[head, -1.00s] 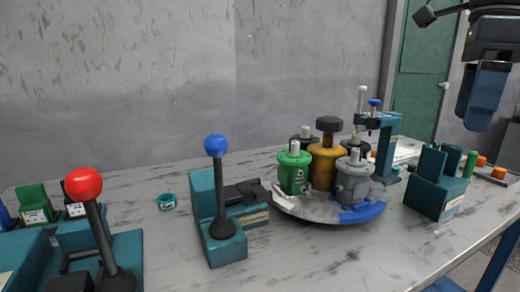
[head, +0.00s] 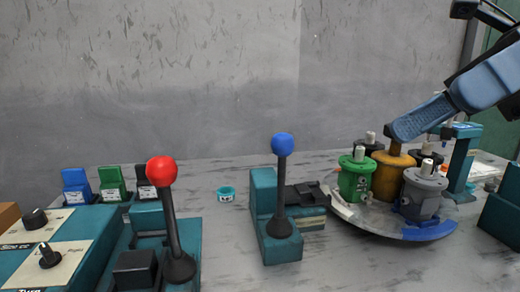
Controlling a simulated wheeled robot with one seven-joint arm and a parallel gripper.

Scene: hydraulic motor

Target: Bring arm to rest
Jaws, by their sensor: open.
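My gripper (head: 432,112) is at the upper right of the head view, blue-grey, reaching down and left from the right edge. Its tip overlaps the top of the orange-yellow cylinder (head: 391,178) on the round turntable (head: 380,222). The cylinder's dark knob is mostly hidden there, and I cannot tell whether the tip touches it or only passes in front. The jaws are open, though the gap between the fingers is hard to see. A green motor unit (head: 354,182) and a grey one (head: 421,197) stand upright beside the cylinder.
A blue-knobbed lever (head: 282,170) and a red-knobbed lever (head: 170,215) stand upright on the marble-look table. A control box (head: 50,245) is at left. A teal press (head: 460,160) stands right of the turntable.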

